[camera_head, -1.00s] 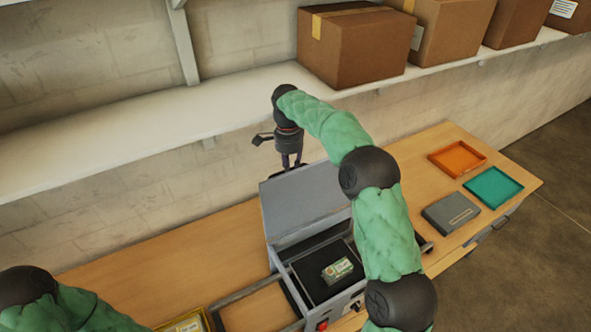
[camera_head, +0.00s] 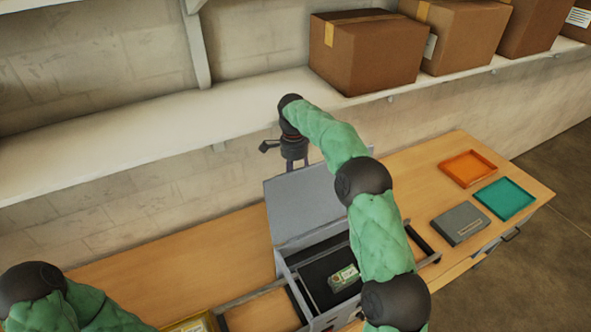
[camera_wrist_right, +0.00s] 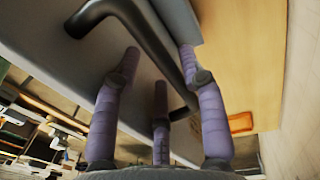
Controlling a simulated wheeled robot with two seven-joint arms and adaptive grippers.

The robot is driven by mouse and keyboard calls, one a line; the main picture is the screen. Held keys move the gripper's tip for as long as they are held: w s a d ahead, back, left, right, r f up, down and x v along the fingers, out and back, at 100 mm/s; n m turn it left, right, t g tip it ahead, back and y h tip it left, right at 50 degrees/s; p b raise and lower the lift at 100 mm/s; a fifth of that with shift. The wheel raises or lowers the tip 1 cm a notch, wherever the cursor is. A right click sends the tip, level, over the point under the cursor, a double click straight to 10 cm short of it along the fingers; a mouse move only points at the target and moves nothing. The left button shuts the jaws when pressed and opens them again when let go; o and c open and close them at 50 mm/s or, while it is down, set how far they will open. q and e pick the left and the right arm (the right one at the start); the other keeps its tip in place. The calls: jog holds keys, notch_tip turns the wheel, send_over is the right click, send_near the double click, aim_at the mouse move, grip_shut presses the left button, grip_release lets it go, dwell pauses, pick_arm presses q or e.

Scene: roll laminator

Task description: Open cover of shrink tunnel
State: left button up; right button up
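The shrink tunnel (camera_head: 285,260) is a grey box on the wooden bench, with a dark interior. Its grey cover (camera_head: 305,207) stands raised, tilted up at the back. A small package (camera_head: 343,278) lies inside, partly beside my right arm. My right gripper (camera_head: 293,165) is behind the cover's top edge, its fingertips partly hidden. In the right wrist view, its purple fingers (camera_wrist_right: 158,60) are spread around a black bar handle (camera_wrist_right: 155,45) on a grey panel. I see no clear clamping. My left arm shows at the lower left; its gripper is out of view.
A wall shelf (camera_head: 150,125) with cardboard boxes (camera_head: 368,52) runs behind the bench, close to my right wrist. An orange tray (camera_head: 467,169), a teal tray (camera_head: 504,199) and a grey box (camera_head: 460,223) lie at the right. Bare bench top (camera_head: 170,262) extends left.

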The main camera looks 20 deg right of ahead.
jog(key=shift+w+d+r, duration=0.15)
jog(key=shift+r, duration=0.25)
